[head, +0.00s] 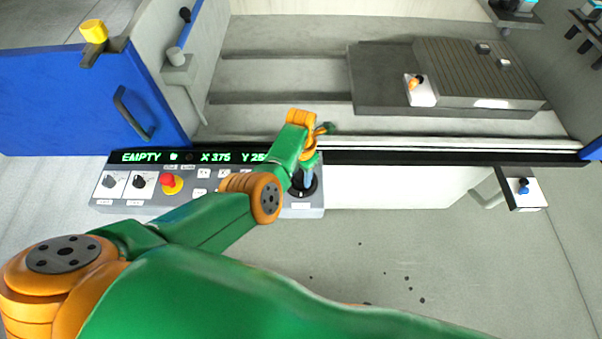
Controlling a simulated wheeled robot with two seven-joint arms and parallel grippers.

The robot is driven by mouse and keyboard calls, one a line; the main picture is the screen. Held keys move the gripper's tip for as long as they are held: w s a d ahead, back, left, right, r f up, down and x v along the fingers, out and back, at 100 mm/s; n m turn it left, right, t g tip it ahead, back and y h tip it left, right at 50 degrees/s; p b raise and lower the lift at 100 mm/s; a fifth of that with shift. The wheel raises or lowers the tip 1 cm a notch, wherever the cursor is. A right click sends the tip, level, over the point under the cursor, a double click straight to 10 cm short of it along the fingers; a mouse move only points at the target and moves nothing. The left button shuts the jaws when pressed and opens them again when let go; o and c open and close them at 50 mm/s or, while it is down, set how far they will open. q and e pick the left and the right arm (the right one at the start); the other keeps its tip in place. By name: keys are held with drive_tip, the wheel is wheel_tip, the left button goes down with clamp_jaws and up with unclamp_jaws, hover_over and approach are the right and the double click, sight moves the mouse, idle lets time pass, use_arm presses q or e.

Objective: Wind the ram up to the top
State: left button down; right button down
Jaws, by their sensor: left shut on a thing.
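My left gripper (310,165) reaches down to the right end of the grey control panel (147,204). It is shut on the blue handle of a small control (307,183) that rises from a round black base; my fingers and wrist partly cover it. The panel's display (140,157) shows green text, "EMPTY", "X 375" and a Y value cut off by my arm. I cannot make out which part is the ram. My right gripper is not in view.
A blue door (75,95) stands open at left. A ribbed grey block (478,75) lies in the machine bay. A blue-knobbed box (523,187) is at right. The floor in front is speckled with dark bits.

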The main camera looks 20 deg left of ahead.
sight(301, 175)
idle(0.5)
use_arm(q)
drive_tip(key=shift+c, duration=1.9)
unclamp_jaws()
wheel_tip(301, 175, up, 3)
drive_tip(key=shift+w+r+p, duration=0.1)
drive_tip(key=shift+p, duration=0.7)
drive_tip(key=shift+r, duration=1.95)
